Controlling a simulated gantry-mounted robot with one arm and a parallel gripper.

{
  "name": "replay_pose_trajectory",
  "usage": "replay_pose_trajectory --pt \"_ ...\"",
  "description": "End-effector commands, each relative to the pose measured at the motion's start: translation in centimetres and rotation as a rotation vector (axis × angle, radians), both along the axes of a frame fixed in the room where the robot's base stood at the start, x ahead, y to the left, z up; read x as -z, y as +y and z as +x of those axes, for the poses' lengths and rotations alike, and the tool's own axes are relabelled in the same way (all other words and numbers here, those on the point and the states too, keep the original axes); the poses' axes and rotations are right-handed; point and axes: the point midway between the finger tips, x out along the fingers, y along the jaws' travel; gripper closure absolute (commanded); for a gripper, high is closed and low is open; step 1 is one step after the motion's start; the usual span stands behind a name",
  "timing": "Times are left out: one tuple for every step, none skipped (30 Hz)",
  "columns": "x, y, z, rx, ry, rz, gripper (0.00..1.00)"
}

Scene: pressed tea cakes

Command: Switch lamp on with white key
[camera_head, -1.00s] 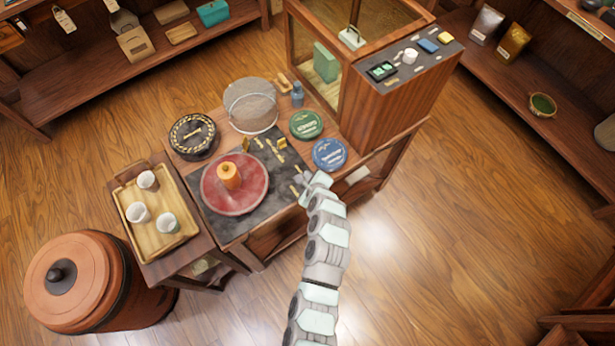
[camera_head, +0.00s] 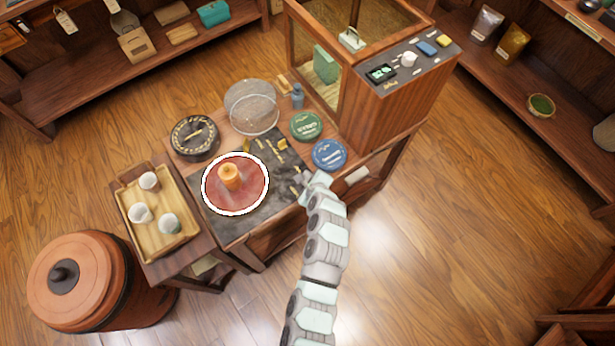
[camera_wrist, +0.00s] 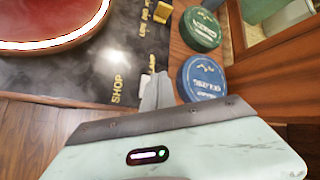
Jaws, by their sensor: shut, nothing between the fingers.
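The red round plate (camera_head: 252,201) with an orange knob on top has a glowing white ring around its rim. The lit rim also shows in the wrist view (camera_wrist: 62,43). A dark panel beside it carries gold labels, one reading SHOP and one that seems to read LAMP. A small white key (camera_wrist: 145,82) shows beside my fingertips near these labels, partly hidden by them. My gripper (camera_head: 305,184) is shut and empty, its fingertips (camera_wrist: 160,80) at the panel's edge by the white key. I cannot tell whether they touch it.
A green tin (camera_head: 307,126) and a blue tin (camera_head: 329,155) stand right of the panel, the blue one close to my gripper. A wood-framed glass cabinet (camera_head: 330,75) stands behind. A mesh dome (camera_head: 251,106), a black tin (camera_head: 194,137) and a cup tray (camera_head: 136,214) surround the plate.

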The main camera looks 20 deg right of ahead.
Motion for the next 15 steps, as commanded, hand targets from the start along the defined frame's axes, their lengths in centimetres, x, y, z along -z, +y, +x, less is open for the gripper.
replay_pose_trajectory --pt "0.1 0.0 0.0 0.0 0.0 0.0 1.0" --pt "0.1 0.0 0.0 0.0 0.0 0.0 1.0" --pt "0.0 0.0 0.0 0.0 0.0 0.0 1.0" --pt "0.0 0.0 0.0 0.0 0.0 0.0 1.0" --pt "-0.1 0.0 0.0 0.0 0.0 0.0 1.0" --pt "-0.2 0.0 0.0 0.0 0.0 0.0 1.0" --pt "-0.4 0.0 0.0 0.0 0.0 0.0 1.0" --pt "-0.6 0.0 0.0 0.001 -0.001 -0.001 1.0" --pt "-1.0 0.0 0.0 0.001 -0.001 0.0 1.0" --pt "-1.3 0.0 0.0 0.001 -0.001 0.0 1.0" --pt "-1.6 0.0 0.0 0.001 -0.001 0.0 1.0" --pt "-2.0 0.0 0.0 0.001 -0.001 0.0 1.0" --pt "-2.4 0.0 0.0 0.001 -0.001 0.0 1.0" --pt "-2.7 -0.1 0.0 0.002 -0.001 0.0 1.0" --pt "-3.1 -0.1 0.0 0.002 -0.001 0.0 1.0"
